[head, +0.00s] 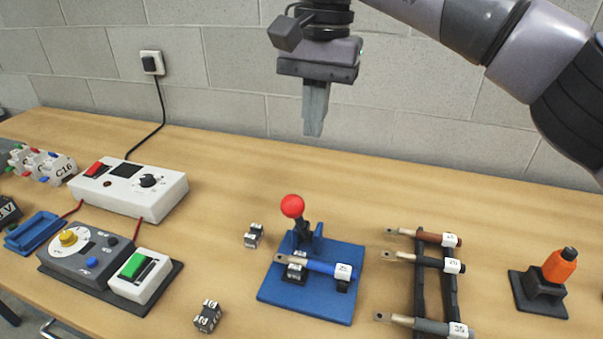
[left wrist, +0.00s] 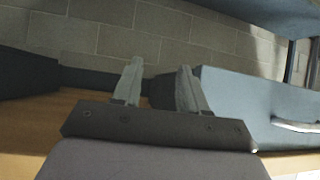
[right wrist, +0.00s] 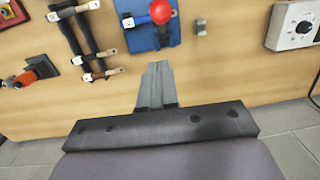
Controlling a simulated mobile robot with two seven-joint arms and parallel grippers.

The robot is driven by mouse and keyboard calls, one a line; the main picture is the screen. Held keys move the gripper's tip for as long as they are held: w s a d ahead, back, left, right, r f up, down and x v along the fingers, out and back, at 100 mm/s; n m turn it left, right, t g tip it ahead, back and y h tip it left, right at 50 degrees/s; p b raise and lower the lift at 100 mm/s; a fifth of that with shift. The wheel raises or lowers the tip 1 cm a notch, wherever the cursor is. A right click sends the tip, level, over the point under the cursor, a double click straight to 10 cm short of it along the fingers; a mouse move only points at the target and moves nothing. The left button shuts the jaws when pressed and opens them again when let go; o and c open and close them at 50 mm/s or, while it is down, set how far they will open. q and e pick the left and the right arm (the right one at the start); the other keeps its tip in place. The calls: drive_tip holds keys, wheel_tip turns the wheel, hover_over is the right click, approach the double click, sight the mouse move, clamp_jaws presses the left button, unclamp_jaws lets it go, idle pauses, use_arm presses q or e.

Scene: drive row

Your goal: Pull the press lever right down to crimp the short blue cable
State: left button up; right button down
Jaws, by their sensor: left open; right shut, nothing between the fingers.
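The press is a blue base plate (head: 335,300) with a short upright lever topped by a red ball knob (head: 292,206). The lever stands raised. The short blue cable (head: 320,266) lies across the press, its bare lug (head: 283,260) at the left end in the die area and a white tag near its right end. My right gripper (head: 313,132) is shut and empty, high above and behind the press, apart from the knob. In the right wrist view the knob (right wrist: 162,11) shows beyond its fingertips. My left gripper (left wrist: 158,80) is open and empty, away from the press, seen only in the left wrist view.
A rack (head: 418,290) with several tagged cables stands right of the press, and an orange-handled tool (head: 560,265) in a black holder farther right. Small dies (head: 253,235) lie left of the press. A white control box (head: 150,195) and a grey tester (head: 85,245) stand at left.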

drive_tip(key=shift+s+a+f, duration=0.3)
drive_tip(key=shift+s+f, duration=0.15)
drive_tip(key=shift+f, duration=0.8)
drive_tip(key=shift+s+a+f, duration=0.3)
drive_tip(key=shift+s+f, duration=0.15)
drive_tip(key=shift+f, duration=0.75)
drive_tip(key=shift+s+a+f, duration=0.3)
drive_tip(key=shift+s+f, duration=0.15)
drive_tip(key=shift+f, duration=0.8)
